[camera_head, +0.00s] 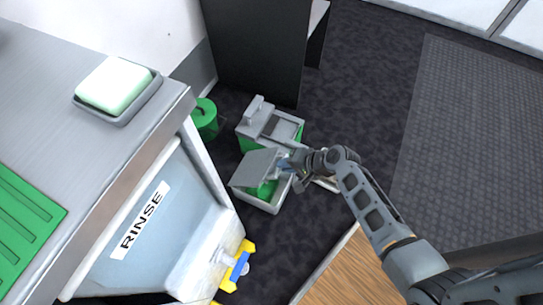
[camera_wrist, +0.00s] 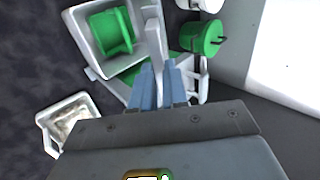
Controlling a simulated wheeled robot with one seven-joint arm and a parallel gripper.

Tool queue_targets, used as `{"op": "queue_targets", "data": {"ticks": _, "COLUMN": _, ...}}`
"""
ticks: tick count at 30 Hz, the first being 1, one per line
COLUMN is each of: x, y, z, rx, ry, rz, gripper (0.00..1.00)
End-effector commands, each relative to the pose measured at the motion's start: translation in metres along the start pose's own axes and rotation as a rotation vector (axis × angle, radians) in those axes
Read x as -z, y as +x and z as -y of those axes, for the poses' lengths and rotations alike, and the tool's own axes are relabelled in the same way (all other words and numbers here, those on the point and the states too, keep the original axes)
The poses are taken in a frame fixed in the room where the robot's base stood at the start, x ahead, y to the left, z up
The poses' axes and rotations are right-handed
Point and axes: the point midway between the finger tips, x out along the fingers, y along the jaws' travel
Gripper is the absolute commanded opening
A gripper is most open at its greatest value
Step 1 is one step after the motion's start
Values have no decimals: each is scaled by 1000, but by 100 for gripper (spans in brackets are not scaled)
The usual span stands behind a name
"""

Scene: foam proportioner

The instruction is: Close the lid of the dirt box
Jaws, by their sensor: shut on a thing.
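The dirt box (camera_head: 264,204) is a grey box on the dark floor, with something green inside. Its grey lid (camera_head: 257,165) stands open at a tilt over the box. My gripper (camera_head: 287,164) is at the lid's right edge. In the wrist view, the blue fingers (camera_wrist: 158,88) are closed on the lid (camera_wrist: 155,40), which shows nearly edge-on between them. The box (camera_wrist: 92,62) lies to the left of the fingers there, its opening and green contents uncovered. The lid's hinge is not clearly visible.
A second grey and green container (camera_head: 285,127) stands just behind the box. A green bin (camera_head: 205,118) is at its back left. A pale tray (camera_wrist: 67,112) lies nearby on the floor. The sink counter (camera_head: 140,95) rises at left.

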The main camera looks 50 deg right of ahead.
Motion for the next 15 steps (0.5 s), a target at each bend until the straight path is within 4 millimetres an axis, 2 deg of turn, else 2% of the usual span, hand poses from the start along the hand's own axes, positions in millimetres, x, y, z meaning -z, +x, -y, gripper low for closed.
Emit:
{"op": "queue_targets", "data": {"ticks": 1, "x": -1, "y": 6, "z": -17, "rx": 2, "ry": 3, "rz": 1, "gripper": 0}}
{"op": "queue_targets", "data": {"ticks": 8, "x": -2, "y": 15, "z": -70, "rx": -4, "ry": 3, "rz": 5, "gripper": 0}}
{"op": "queue_targets", "data": {"ticks": 15, "x": -2, "y": 38, "z": -129, "rx": -3, "ry": 1, "rz": 7, "gripper": 0}}
